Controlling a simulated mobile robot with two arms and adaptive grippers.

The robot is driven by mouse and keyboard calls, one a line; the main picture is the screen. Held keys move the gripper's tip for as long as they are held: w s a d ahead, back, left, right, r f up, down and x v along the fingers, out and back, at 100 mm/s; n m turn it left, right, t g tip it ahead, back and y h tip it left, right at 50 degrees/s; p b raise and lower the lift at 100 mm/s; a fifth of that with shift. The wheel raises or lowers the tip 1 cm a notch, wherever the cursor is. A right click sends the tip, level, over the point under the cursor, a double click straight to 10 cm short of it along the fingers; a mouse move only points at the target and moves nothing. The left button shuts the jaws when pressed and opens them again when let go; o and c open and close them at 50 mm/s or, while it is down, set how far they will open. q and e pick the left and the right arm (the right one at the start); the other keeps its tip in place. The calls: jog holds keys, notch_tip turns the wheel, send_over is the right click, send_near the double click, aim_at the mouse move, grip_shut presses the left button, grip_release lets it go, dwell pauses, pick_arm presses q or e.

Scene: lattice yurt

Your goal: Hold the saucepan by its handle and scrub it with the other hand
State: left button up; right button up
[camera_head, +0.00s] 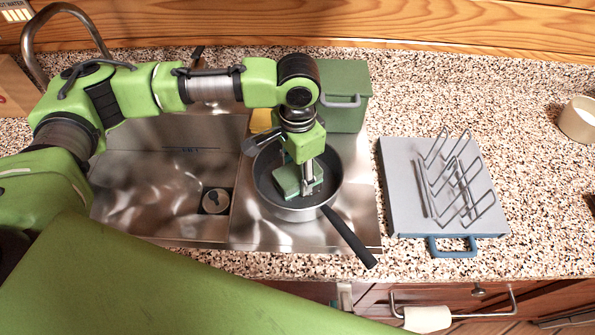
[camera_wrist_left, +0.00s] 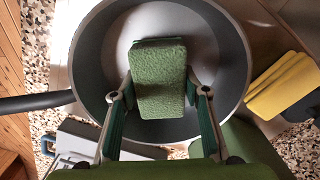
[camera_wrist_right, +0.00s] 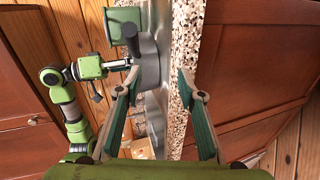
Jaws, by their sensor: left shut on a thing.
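The saucepan (camera_head: 333,180) is a grey, dark-lined pan on the steel drainboard right of the sink basin. Its black handle (camera_head: 350,238) points toward the counter's front edge, with no gripper on it. My left gripper (camera_head: 308,182) is inside the pan, shut on a green scrub sponge (camera_head: 286,184). In the left wrist view the sponge (camera_wrist_left: 160,72) lies over the pan's floor; whether it touches is unclear. My right gripper (camera_wrist_right: 155,85) is open and empty in its wrist view, below the counter edge side, with the pan (camera_wrist_right: 149,65) and handle (camera_wrist_right: 130,38) beyond its fingers.
A grey drying rack (camera_head: 397,185) with wire prongs and a blue handle lies right of the pan. A green box (camera_head: 345,90) stands behind the pan, beside a yellow item (camera_wrist_left: 282,88). The sink basin (camera_head: 150,200) is empty.

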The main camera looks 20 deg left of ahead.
aim_at(345, 240)
notch_tip(345, 240, up, 4)
jog(key=shift+t, duration=0.4)
jog(key=x, duration=1.2)
jog(key=shift+w+d+r, duration=0.2)
jog(key=shift+d, duration=0.15)
jog(key=shift+r, duration=0.1)
grip_shut()
dwell(0.3)
